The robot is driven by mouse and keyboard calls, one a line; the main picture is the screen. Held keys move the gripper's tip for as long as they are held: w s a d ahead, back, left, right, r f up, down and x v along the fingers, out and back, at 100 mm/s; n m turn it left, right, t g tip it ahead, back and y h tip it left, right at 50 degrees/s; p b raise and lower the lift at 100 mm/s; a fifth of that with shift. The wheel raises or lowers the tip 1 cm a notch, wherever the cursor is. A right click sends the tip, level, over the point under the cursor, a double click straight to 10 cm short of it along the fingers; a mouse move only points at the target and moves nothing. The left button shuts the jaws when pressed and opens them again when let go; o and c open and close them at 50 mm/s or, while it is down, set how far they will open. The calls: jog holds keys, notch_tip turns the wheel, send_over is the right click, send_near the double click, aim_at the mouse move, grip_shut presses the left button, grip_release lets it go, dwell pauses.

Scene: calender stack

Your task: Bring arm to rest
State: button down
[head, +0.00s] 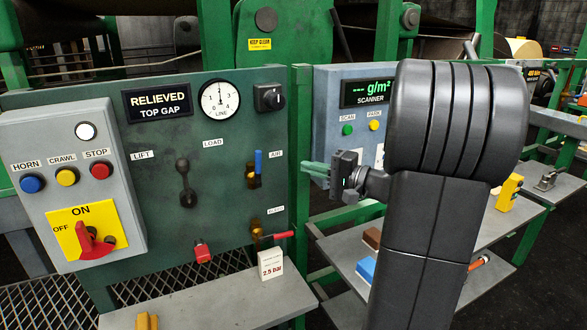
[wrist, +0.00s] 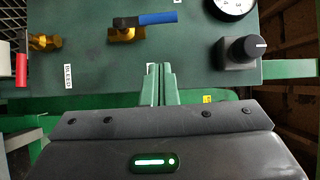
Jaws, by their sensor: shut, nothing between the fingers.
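My gripper (head: 316,169) is in front of the gap between the green control panel and the scanner box in the head view. Its pale green fingers point left. In the wrist view my gripper (wrist: 160,73) has its fingers pressed together, with nothing between them. Its fingertips appear over the edge of the green panel (wrist: 90,77), below the blue-handled valve (wrist: 143,20) and left of the black knob (wrist: 243,52). I cannot tell how far they are from the panel. My dark arm covers the right middle of the head view and hides part of the scanner box.
The green panel (head: 140,180) carries a gauge (head: 220,100), lever (head: 185,185), blue air valve (head: 257,168) and red bleed valve (head: 272,236). A grey button box (head: 60,220) stands left. The scanner box (head: 330,100) is behind my arm. A grey shelf (head: 335,250) holds small blocks.

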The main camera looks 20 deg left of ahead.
jog(key=d, duration=0.3)
jog(key=shift+s+d+f, duration=0.1)
jog(key=shift+d, duration=0.25)
jog(key=shift+a, duration=0.15)
jog(key=s+a+p, duration=0.1)
jog(key=a+p, duration=0.2)
jog(key=a, duration=0.9)
jog(key=shift+a, duration=0.4)
